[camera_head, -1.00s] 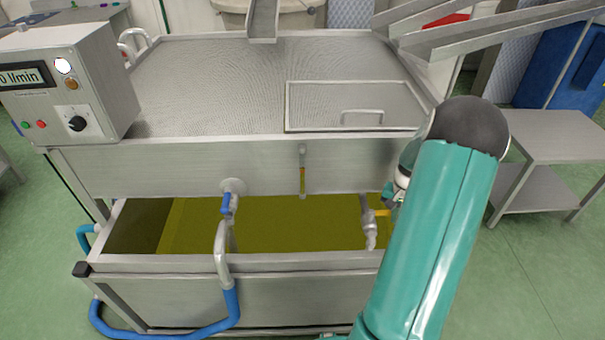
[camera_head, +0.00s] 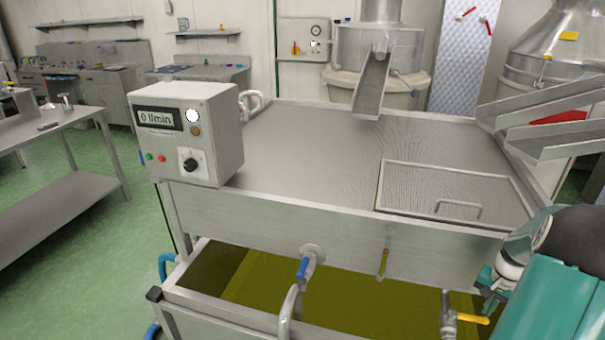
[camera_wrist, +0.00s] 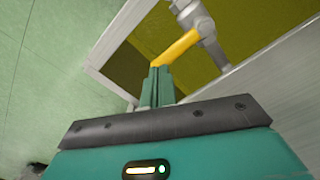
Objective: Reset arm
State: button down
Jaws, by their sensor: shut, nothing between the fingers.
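My gripper (camera_wrist: 157,85) is shut and empty in the wrist view, its two teal fingers pressed together. Its tips appear close to a yellow valve handle (camera_wrist: 178,47) on a grey metal valve; I cannot tell whether they touch. In the head view my arm is at the lower right, and the gripper (camera_head: 489,288) is partly hidden beside the steel machine. The yellow handle (camera_head: 473,318) shows just below it there.
The steel machine (camera_head: 300,220) fills the middle, with a control box reading 0 l/min (camera_head: 188,132) on its left. A blue-handled valve (camera_head: 305,265) sits on its front. A steel table (camera_head: 70,190) stands left, with green floor (camera_head: 60,270) around it.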

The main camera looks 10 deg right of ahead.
jog(key=w+a+r+n+t+h, duration=0.1)
jog(key=w+a+r+n, duration=0.2)
jog(key=a+r, duration=0.7)
jog(key=w+a+r+n+t+h, duration=0.1)
jog(key=w+a+r+n, duration=0.15)
jog(key=a+r, duration=0.75)
jog(key=s+a+r+n+t, duration=0.1)
jog(key=s+a+n, duration=0.1)
jog(key=a, duration=0.6)
jog(key=s+a+r+n+t+y, duration=0.1)
jog(key=s+a+r+n, duration=0.1)
jog(key=s+a, duration=0.3)
jog(key=s+a+r+n+t+y, duration=0.1)
jog(key=s+a, duration=0.3)
jog(key=a, duration=0.8)
jog(key=shift+s+r+n+t, duration=0.3)
jog(key=shift+r+n, duration=0.1)
jog(key=shift+n, duration=0.45)
jog(key=shift+w+d, duration=0.1)
jog(key=shift+d, duration=0.1)
